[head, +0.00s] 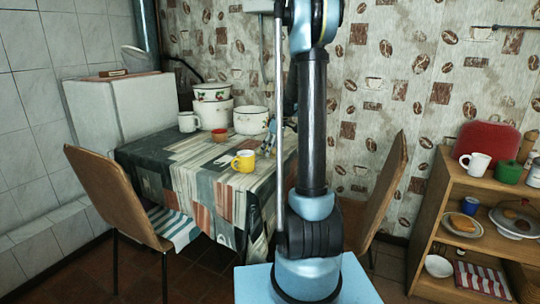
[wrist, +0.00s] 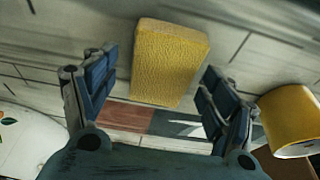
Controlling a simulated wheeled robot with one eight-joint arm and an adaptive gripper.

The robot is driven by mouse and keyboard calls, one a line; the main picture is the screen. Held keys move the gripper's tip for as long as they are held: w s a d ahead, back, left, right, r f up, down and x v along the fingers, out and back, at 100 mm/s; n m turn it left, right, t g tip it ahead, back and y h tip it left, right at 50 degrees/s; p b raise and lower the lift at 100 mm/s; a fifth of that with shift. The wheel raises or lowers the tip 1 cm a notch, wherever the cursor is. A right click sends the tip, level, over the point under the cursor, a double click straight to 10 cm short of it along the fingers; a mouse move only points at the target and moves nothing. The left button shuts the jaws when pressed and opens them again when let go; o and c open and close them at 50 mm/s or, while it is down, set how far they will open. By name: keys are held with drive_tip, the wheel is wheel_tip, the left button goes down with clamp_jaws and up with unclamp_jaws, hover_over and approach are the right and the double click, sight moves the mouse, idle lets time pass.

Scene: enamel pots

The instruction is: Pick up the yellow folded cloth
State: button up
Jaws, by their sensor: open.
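The yellow folded cloth (wrist: 168,62) is a textured block-like bundle lying on the patterned tablecloth in the wrist view. My gripper (wrist: 158,75) is open, with one dark blue finger to the left of the cloth and one to the right. The cloth lies between and beyond the fingertips, and I see no finger touching it.
A yellow mug (wrist: 292,120) is close to the right finger; it also stands on the table (head: 150,160) in the head view (head: 243,161). Chairs (head: 115,195) flank the table.

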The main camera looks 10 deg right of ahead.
drive_tip(key=c, duration=1.2)
drive_tip(key=shift+o, duration=0.2)
drive_tip(key=shift+r, duration=0.15)
wheel_tip(320, 180, up, 10)
